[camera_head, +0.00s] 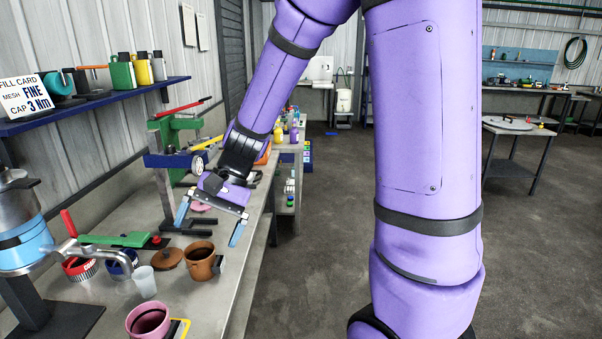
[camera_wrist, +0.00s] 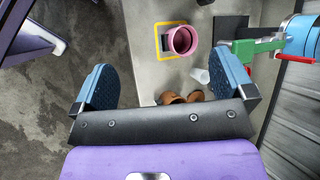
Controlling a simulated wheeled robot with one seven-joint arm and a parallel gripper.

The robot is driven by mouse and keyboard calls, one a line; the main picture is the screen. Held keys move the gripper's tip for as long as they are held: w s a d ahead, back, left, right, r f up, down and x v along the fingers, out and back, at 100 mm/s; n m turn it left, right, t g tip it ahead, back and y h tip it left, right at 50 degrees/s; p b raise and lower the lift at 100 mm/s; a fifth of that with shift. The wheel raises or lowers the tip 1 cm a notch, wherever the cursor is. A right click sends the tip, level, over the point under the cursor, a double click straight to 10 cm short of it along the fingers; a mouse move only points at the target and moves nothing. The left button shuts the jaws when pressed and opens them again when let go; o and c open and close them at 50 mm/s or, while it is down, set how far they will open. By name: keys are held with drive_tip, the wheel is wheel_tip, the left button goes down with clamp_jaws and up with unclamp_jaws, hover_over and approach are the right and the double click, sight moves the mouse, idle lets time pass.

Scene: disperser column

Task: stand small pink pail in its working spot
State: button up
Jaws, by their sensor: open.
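The small pink pail (camera_head: 148,321) stands at the near end of the bench, cut off by the lower edge of the head view. In the wrist view the pink pail (camera_wrist: 182,41) shows whole, with its open mouth facing the camera. It overlaps the right part of a yellow square outline (camera_wrist: 155,42) on the bench; I cannot tell whether its base is fully inside. The outline (camera_head: 181,328) also shows right of the pail in the head view. My gripper (camera_head: 209,224) is open and empty above the bench, farther back than the pail. Its spread fingers (camera_wrist: 166,82) are apart from it.
A brown pot (camera_head: 200,261), brown lid (camera_head: 168,258) and translucent cup (camera_head: 145,282) stand between gripper and pail. A blue-banded machine (camera_head: 22,240) with a metal spout is at left. A green-and-red press (camera_head: 178,135) stands behind. A shelf (camera_head: 100,103) overhangs the bench.

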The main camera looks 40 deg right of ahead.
drive_tip(key=s+d+r+n+t+h, duration=0.3)
drive_tip(key=s+d+r, duration=0.1)
drive_tip(key=s+r, duration=0.3)
drive_tip(key=s+d+r+n+t+h, duration=0.3)
drive_tip(key=s+r, duration=0.3)
drive_tip(key=s, duration=0.3)
drive_tip(key=shift+s+d+r+n+h, duration=0.2)
drive_tip(key=shift+d+r+n+h, duration=0.2)
drive_tip(key=shift+d+h, duration=0.35)
drive_tip(key=shift+f, duration=0.1)
idle(0.5)
